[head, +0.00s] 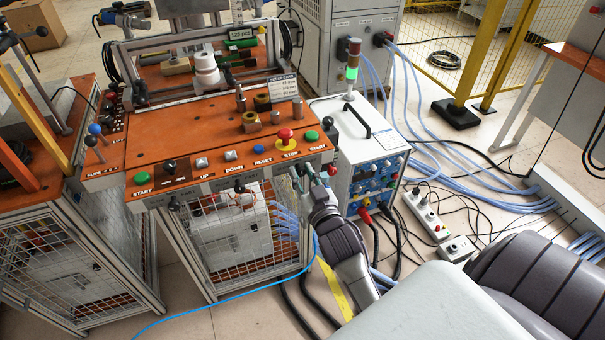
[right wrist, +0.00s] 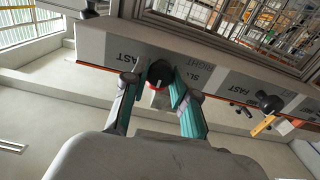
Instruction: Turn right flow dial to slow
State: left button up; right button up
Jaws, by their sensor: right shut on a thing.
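The right flow dial (right wrist: 160,72) is a round black knob on the grey front panel in the right wrist view. A small red and white part shows just below it. "FAST" is printed to its left and "SLOW" and "RIGHT" to its right. My right gripper (right wrist: 152,88) is shut on the dial, with one finger on each side. In the head view my right gripper (head: 309,178) is at the front right edge of the orange console (head: 200,140), where it hides the dial. I cannot tell the dial's exact setting. My left gripper is not in view.
Another black knob (right wrist: 268,102) stands out from the panel to the right in the right wrist view. A red stop button (head: 285,134) and a green start button (head: 311,136) are on the console top above my gripper. A white power unit (head: 352,150) stands close on the right.

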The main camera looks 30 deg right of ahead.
grip_shut()
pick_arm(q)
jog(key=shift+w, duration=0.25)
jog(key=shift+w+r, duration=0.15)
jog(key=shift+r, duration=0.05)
pick_arm(e)
jog(key=shift+r, duration=0.1)
jog(key=n+p, duration=0.2)
jog(key=n, duration=0.2)
jog(key=shift+n, duration=0.3)
jog(key=n+p, duration=0.1)
jog(key=n, duration=0.2)
jog(key=shift+n, duration=0.3)
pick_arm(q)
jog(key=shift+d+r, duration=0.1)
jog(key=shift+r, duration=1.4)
pick_arm(e)
jog(key=shift+a+n, duration=0.1)
jog(key=shift+n, duration=1.8)
